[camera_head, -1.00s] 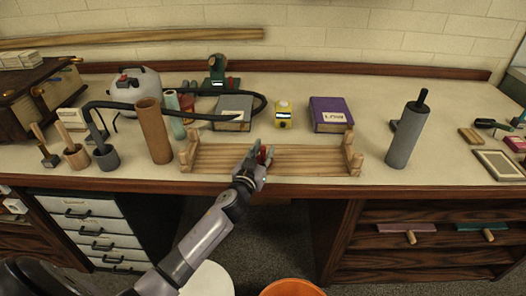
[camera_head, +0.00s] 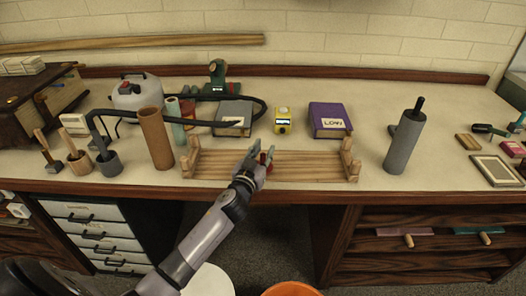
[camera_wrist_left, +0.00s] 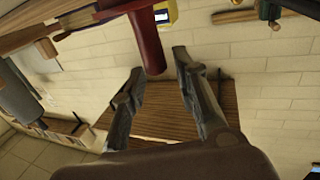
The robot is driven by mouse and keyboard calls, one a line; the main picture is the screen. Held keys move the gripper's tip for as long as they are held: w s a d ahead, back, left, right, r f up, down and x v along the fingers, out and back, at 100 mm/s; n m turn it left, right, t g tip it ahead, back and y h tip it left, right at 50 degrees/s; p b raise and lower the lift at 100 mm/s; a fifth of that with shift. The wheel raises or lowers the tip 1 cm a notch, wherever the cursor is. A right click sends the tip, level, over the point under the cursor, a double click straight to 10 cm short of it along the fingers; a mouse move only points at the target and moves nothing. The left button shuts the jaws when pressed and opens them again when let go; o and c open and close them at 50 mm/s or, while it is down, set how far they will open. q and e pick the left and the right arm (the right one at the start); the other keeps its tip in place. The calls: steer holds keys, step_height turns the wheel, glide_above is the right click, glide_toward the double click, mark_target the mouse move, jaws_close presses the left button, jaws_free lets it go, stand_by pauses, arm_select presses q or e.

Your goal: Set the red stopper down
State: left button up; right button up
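The red stopper (camera_head: 263,158) is at the wooden rack (camera_head: 215,167) on the front part of the bench, largely hidden by my left gripper in the head view. In the left wrist view the stopper (camera_wrist_left: 147,40) is a red rod whose near end is at the level of my fingertips. My left gripper (camera_head: 262,153) is over the middle of the rack. Its fingers (camera_wrist_left: 158,70) stand apart, with a gap to the stopper showing on the right side. Whether the stopper rests fully on the slats cannot be told. My right gripper is not in view.
A brown tube (camera_head: 155,138) stands left of the rack and a grey cylinder (camera_head: 404,142) right of it. Behind are a grey book (camera_head: 233,112), a yellow device (camera_head: 283,120) and a purple book (camera_head: 329,121). The bench is clear between the rack and the grey cylinder.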

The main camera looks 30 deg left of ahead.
arm_select(q)
steer(key=shift+r+p, duration=1.25)
steer(key=shift+r, duration=0.25)
steer(key=shift+r, duration=0.15)
steer(key=shift+o, duration=0.2)
steer(key=o, duration=0.5)
